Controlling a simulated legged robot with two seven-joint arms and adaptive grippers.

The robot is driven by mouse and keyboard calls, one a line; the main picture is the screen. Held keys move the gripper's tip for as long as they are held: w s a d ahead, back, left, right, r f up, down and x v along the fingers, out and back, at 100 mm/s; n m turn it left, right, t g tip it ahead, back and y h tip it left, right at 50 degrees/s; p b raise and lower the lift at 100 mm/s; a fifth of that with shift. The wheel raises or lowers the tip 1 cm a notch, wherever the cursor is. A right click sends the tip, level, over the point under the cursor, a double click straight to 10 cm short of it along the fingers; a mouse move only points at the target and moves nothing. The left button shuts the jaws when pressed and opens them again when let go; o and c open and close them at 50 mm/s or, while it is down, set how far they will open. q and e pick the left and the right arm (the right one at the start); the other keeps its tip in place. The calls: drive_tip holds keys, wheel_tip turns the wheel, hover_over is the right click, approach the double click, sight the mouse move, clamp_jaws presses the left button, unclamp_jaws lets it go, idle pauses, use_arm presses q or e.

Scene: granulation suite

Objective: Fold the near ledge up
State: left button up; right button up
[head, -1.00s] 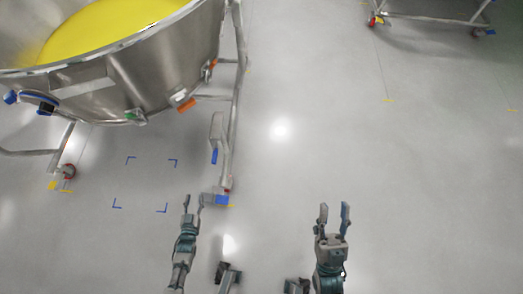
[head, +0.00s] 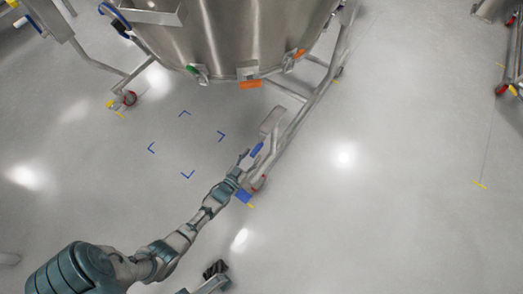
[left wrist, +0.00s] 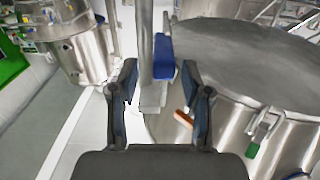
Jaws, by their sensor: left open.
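A grey plate with a blue end piece (head: 257,150) sits on the near leg of a wheeled steel frame (head: 312,98); I take it for the near ledge, but its hinge is too small to make out. My left gripper (head: 243,163) is open just left of this blue piece. In the left wrist view, a blue block (left wrist: 163,56) and a grey upright bar stand between and beyond the open fingers (left wrist: 160,88). Whether the fingers touch them I cannot tell.
The big steel vessel (head: 235,40) rises above the frame, with orange (head: 250,85) and green clamps on its underside. A red caster with a blue pedal (head: 243,196) stands by the gripper. Blue corner marks (head: 187,175) lie on open floor to the left.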

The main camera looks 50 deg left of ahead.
use_arm(q)
drive_tip(key=shift+a+b+x, duration=0.2)
drive_tip(key=shift+b+x, duration=0.25)
drive_tip(key=shift+x, duration=1.3)
drive_tip(key=shift+d, duration=0.1)
drive_tip(key=shift+c, duration=0.3)
drive_tip(key=shift+s, duration=0.1)
clamp_jaws()
